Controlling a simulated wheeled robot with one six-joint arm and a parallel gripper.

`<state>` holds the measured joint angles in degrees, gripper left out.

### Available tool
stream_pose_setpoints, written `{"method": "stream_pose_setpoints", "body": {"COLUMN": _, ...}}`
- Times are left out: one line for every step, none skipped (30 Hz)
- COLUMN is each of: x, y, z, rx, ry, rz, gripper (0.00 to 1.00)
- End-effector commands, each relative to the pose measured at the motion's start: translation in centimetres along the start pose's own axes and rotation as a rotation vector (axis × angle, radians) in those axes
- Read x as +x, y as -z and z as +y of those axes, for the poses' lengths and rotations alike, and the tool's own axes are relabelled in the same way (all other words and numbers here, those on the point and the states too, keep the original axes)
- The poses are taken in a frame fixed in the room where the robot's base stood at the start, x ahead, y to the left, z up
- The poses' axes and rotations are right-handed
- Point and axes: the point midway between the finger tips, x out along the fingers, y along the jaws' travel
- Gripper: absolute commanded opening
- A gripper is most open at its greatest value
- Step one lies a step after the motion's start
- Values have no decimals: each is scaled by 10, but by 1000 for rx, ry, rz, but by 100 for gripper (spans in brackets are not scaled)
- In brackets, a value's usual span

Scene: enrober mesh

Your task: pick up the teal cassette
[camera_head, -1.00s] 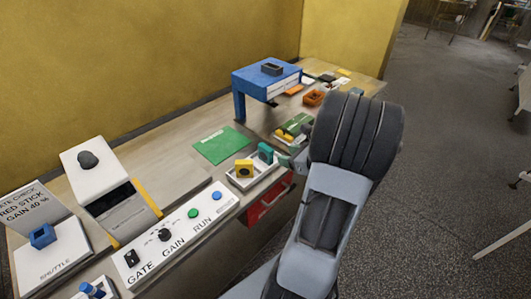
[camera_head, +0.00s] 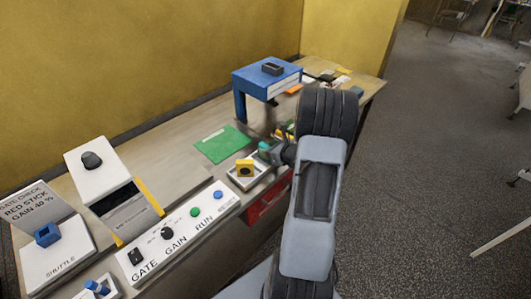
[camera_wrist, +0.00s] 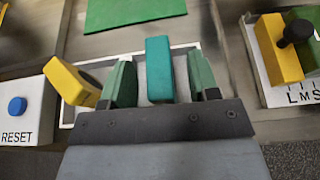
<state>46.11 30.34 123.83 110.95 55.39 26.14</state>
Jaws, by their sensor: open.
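The teal cassette (camera_wrist: 159,69) stands in a white tray (camera_wrist: 68,117) in the wrist view, between the two green fingers of my gripper (camera_wrist: 160,84). The fingers are open, with a narrow gap visible on each side of the cassette. In the head view the teal cassette (camera_head: 264,147) shows at the right part of the tray (camera_head: 236,182), partly hidden by my gripper (camera_head: 273,152). A yellow cassette (camera_head: 244,167) is in the same tray; in the wrist view it leans at the left (camera_wrist: 72,82).
A green sheet (camera_head: 222,144) lies behind the tray. A control panel with a RESET button (camera_wrist: 18,107) stands at the left. A white fixture marked L M S (camera_wrist: 303,97), with yellow and green blocks, stands at the right. A blue stand (camera_head: 266,78) is farther back.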

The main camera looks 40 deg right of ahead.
Motion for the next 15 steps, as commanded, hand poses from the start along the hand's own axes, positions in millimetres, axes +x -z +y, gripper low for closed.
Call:
{"method": "stream_pose_setpoints", "body": {"x": 6, "y": 0, "z": 1, "rx": 0, "ry": -3, "rz": 1, "gripper": 55}}
{"method": "stream_pose_setpoints", "body": {"x": 8, "y": -1, "z": 0, "rx": 0, "ry": -2, "rz": 0, "gripper": 55}}
{"method": "stream_pose_setpoints", "body": {"x": 11, "y": -1, "z": 0, "rx": 0, "ry": -1, "rz": 0, "gripper": 55}}
{"method": "stream_pose_setpoints", "body": {"x": 12, "y": 0, "z": 0, "rx": 1, "ry": -1, "rz": 0, "gripper": 55}}
{"method": "stream_pose_setpoints", "body": {"x": 14, "y": 0, "z": 0, "rx": 1, "ry": -1, "rz": 0, "gripper": 55}}
{"method": "stream_pose_setpoints", "body": {"x": 15, "y": 0, "z": 0, "rx": 0, "ry": -1, "rz": 0, "gripper": 55}}
{"method": "stream_pose_setpoints", "body": {"x": 15, "y": 0, "z": 0, "rx": 0, "ry": -1, "rz": 0, "gripper": 55}}
{"method": "stream_pose_setpoints", "body": {"x": 16, "y": 0, "z": 0, "rx": 0, "ry": 0, "rz": 0, "gripper": 55}}
{"method": "stream_pose_setpoints", "body": {"x": 15, "y": 0, "z": 0, "rx": 0, "ry": 0, "rz": 0, "gripper": 55}}
{"method": "stream_pose_setpoints", "body": {"x": 15, "y": 0, "z": 0, "rx": 0, "ry": 0, "rz": 0, "gripper": 55}}
{"method": "stream_pose_setpoints", "body": {"x": 15, "y": 0, "z": 0, "rx": 0, "ry": 0, "rz": 0, "gripper": 55}}
{"method": "stream_pose_setpoints", "body": {"x": 15, "y": 0, "z": 0, "rx": 0, "ry": 0, "rz": 0, "gripper": 55}}
{"method": "stream_pose_setpoints", "body": {"x": 15, "y": 0, "z": 0, "rx": 0, "ry": 0, "rz": 0, "gripper": 54}}
{"method": "stream_pose_setpoints", "body": {"x": 15, "y": 0, "z": 0, "rx": 0, "ry": 0, "rz": 0, "gripper": 52}}
{"method": "stream_pose_setpoints", "body": {"x": 15, "y": 0, "z": 0, "rx": 0, "ry": 0, "rz": 0, "gripper": 48}}
